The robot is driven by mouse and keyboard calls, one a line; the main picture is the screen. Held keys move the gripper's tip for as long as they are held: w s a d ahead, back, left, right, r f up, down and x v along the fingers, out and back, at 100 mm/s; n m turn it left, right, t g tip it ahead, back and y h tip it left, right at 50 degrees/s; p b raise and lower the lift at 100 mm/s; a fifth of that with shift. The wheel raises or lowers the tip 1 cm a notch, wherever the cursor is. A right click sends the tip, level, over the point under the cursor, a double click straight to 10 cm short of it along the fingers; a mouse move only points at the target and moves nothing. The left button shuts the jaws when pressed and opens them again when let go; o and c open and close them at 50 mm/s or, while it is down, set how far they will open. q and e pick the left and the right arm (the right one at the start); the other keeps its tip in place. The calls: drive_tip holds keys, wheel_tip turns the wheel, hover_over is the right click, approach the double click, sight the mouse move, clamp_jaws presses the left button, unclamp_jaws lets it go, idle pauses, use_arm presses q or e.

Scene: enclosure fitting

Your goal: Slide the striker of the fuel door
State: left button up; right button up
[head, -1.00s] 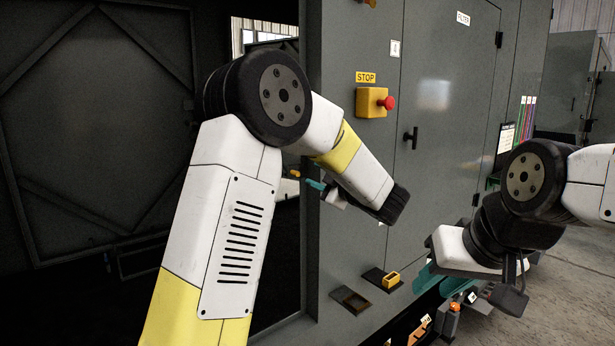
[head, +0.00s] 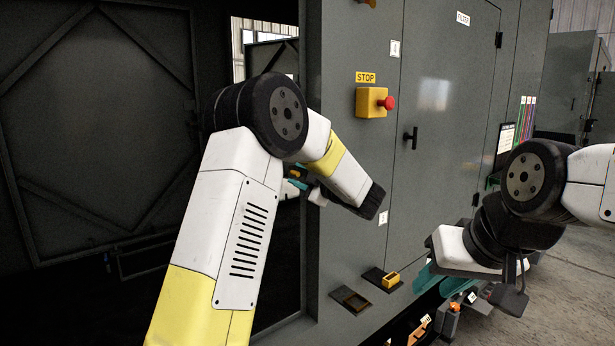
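My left gripper (head: 299,184) is at the open edge of the grey cabinet, mostly hidden behind my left forearm; a teal part shows. A small orange piece (head: 293,172) shows beside it; I cannot tell whether the gripper touches it or whether it is the striker. On the cabinet's lower face, a yellow block (head: 391,280) sits on a dark plate, beside a shallow brown recessed plate (head: 350,299). I cannot identify the fuel door or striker with certainty. My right gripper (head: 424,279) is low at the right, partly hidden by its wrist; its fingers are unclear.
The grey cabinet (head: 345,225) carries a yellow stop box with a red button (head: 387,103) and a filter door with a black handle (head: 411,138). Several orange-topped items (head: 453,306) stand low at the front. The dark opening is at the left.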

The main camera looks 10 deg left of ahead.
use_arm(q)
clamp_jaws()
idle(1.4)
